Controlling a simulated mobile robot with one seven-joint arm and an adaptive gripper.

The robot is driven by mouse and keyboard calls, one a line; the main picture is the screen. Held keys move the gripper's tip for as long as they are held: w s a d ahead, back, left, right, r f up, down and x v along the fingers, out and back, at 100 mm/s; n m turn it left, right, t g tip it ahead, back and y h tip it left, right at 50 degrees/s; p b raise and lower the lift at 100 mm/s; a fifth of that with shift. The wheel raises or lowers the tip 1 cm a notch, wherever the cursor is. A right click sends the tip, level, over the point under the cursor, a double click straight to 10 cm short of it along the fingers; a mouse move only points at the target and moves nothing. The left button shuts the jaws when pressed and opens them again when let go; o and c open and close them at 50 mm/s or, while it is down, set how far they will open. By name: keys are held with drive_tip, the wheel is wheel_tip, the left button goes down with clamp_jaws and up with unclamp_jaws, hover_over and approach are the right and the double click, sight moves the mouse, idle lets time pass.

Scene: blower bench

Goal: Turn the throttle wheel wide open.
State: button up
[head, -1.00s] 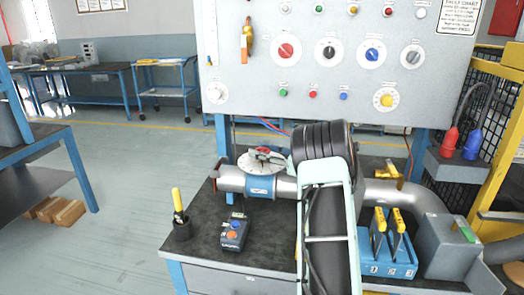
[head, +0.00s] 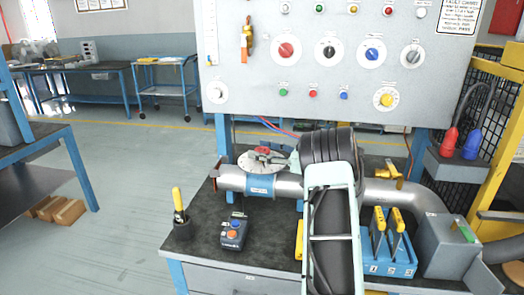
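The throttle wheel (head: 250,163) is a pale grey disc with red at its centre, lying flat on top of the grey pipe (head: 290,187) above a blue band. My arm comes up from the bottom of the view, and its dark ribbed wrist hides the area just right of the wheel. My gripper (head: 273,157) shows only as small dark parts at the wheel's right side. I cannot tell whether it touches the wheel or how far its fingers are apart.
The bench holds a black cup (head: 181,229) with a yellow-handled tool, a small button box (head: 234,234) and a blue rack (head: 391,258) with yellow-handled pieces. A panel (head: 235,65) of knobs stands behind.

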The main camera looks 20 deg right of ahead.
sight(262, 149)
wheel_tip(262, 149, up, 10)
idle(0.7)
drive_tip(key=shift+c, duration=0.2)
